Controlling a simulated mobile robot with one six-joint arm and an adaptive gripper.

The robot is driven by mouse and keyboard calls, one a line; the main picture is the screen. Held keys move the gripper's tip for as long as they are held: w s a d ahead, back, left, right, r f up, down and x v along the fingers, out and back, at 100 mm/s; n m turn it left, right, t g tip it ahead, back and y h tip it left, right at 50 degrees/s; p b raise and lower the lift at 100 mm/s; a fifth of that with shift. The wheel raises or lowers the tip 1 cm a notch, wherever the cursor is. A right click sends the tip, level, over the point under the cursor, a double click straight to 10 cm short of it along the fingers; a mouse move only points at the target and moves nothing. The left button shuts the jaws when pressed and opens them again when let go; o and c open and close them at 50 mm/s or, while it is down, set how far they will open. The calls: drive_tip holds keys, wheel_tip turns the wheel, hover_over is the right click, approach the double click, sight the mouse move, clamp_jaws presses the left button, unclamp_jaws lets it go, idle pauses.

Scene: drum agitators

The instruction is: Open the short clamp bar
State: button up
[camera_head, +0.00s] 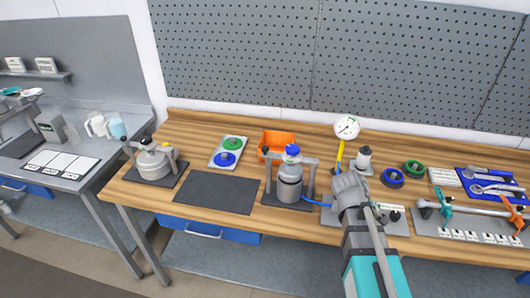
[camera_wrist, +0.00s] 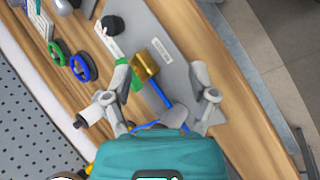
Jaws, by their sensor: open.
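A short grey vessel (camera_head: 152,160) stands on a dark base at the left of the wooden bench, with a grey clamp frame (camera_head: 172,152) around it. A taller grey vessel (camera_head: 289,184) with a blue cap (camera_head: 292,150) stands mid-bench under another clamp frame (camera_head: 309,164). Both bars look to lie across their vessels; I cannot tell which is the short clamp bar. My gripper (camera_head: 348,184) is to the right of the taller vessel, over a grey plate. In the wrist view my gripper (camera_wrist: 161,70) is open and empty, with a brass block (camera_wrist: 146,62) below between its fingers.
A gauge (camera_head: 347,128) on a yellow stem stands behind my gripper. A blue hose (camera_head: 318,203) runs from the taller vessel. A dark mat (camera_head: 216,192) is bare between the vessels.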

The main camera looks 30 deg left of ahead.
drive_tip(key=w+a+r+n+t+h+b, duration=0.15)
drive_tip(key=a+n+t, duration=0.35)
drive_tip(key=a, duration=0.6)
drive_tip(key=n+t+y+b, duration=0.35)
drive_tip(key=n+t, duration=0.55)
drive_tip(key=n, duration=0.8)
approach(263, 151)
drive_tip(key=v, duration=0.3)
drive_tip(key=shift+w+a+r+b, duration=0.15)
drive_tip(key=shift+w+b, duration=0.1)
drive_tip(key=shift+b, duration=0.15)
drive_tip(key=shift+w, duration=0.1)
drive_tip(key=x, duration=1.3)
drive_tip(key=shift+w+d, duration=0.2)
drive_tip(key=shift+w, duration=0.1)
clamp_jaws()
